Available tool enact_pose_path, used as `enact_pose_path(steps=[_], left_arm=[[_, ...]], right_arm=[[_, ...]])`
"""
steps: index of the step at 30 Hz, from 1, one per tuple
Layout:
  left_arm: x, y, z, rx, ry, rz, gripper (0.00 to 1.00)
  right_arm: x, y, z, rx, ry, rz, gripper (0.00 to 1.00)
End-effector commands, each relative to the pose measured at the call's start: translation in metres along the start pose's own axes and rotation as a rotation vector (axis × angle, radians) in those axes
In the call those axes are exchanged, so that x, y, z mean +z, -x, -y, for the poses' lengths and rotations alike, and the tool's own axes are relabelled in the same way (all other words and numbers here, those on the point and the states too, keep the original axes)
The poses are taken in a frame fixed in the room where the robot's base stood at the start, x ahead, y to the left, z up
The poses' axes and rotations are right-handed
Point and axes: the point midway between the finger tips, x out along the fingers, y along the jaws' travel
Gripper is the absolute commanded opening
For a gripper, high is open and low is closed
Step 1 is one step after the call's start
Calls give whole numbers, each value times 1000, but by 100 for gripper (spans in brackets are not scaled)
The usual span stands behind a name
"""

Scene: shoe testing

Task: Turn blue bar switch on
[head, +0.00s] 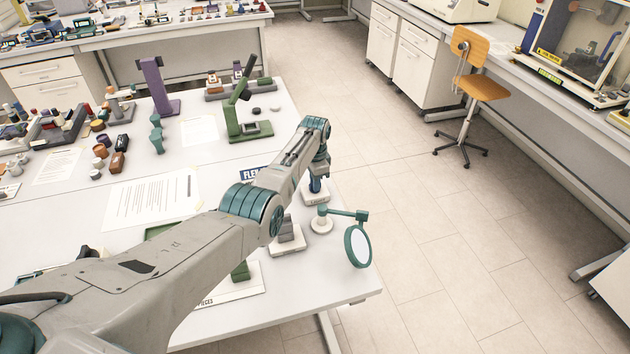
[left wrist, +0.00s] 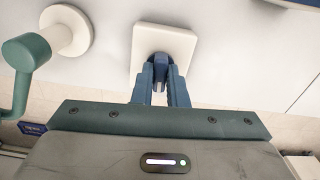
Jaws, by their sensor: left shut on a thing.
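The blue bar switch (head: 315,185) stands on a small white square base (head: 316,199) near the right edge of the table, below the end of my left arm. My left gripper (head: 320,172) points down over it. In the left wrist view the white base (left wrist: 180,40) shows at the top middle and the blue bar (left wrist: 160,60) stands between the fingertips of my left gripper (left wrist: 160,74), which is shut on it. The fingers partly hide the bar. I cannot tell whether the switch is on. My right gripper is not in view.
A teal round mirror (head: 358,246) on a white round base (head: 321,224) stands close beside the switch. A grey block on a white base (head: 287,238) is nearer me. A green microscope-like stand (head: 247,125) is farther back. Open floor lies right of the table.

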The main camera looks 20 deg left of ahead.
Motion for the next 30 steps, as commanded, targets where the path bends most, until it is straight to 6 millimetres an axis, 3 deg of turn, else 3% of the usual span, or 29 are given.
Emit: enact_pose_path(steps=[23,24,26,27,30], left_arm=[[0,1,1,-2,-100,-1,0],[0,1,0,-2,-100,-1,19],[0,1,0,-2,-100,-1,30],[0,1,0,-1,-100,-1,35],[0,1,0,-1,-99,-1,35]], right_arm=[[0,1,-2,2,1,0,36],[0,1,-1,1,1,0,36],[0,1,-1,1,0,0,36],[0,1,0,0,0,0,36],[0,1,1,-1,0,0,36]])
